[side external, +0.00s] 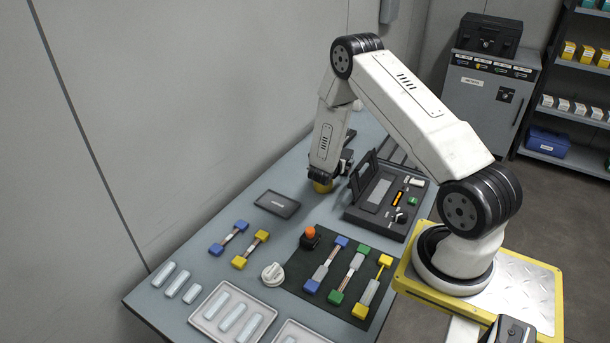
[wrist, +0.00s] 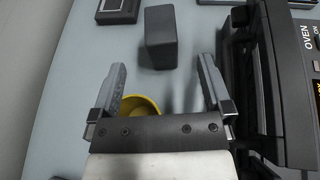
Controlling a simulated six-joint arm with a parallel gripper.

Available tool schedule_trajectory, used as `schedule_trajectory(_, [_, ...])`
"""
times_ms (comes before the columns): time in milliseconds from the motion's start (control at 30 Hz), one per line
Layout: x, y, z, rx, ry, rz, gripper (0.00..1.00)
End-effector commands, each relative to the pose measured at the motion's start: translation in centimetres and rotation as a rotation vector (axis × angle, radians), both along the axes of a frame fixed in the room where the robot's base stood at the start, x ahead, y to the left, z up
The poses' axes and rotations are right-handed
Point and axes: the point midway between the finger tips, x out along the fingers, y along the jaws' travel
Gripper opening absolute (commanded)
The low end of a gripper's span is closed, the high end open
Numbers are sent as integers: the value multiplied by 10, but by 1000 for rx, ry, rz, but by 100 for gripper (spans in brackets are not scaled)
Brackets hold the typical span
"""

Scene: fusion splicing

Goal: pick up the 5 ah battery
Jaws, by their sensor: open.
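A dark grey upright block (wrist: 161,38), likely the 5 Ah battery, stands on the table in the wrist view; no label on it is readable. My gripper (wrist: 162,67) is open and empty. Its two fingers point toward the block, with the block's near end about level with the gap between the fingertips. In the side view my gripper (side external: 332,172) is low at the far part of the table, and the block cannot be made out there.
A yellow round object (wrist: 141,106) sits under my gripper, partly hidden. The fusion splicer (side external: 383,196), with raised lid, stands close on the right. A dark flat device (side external: 277,204) lies nearer. Several coloured fibre holders (side external: 350,272) are on a dark mat in front.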

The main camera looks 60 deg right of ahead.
Motion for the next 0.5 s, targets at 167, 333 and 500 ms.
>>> schedule_trajectory(167, [1, -11, -4, -1, 0, 0, 100])
schedule_trajectory(333, [2, -12, -4, -1, -1, 1, 100])
schedule_trajectory(500, [2, -20, -7, 0, -1, -1, 100])
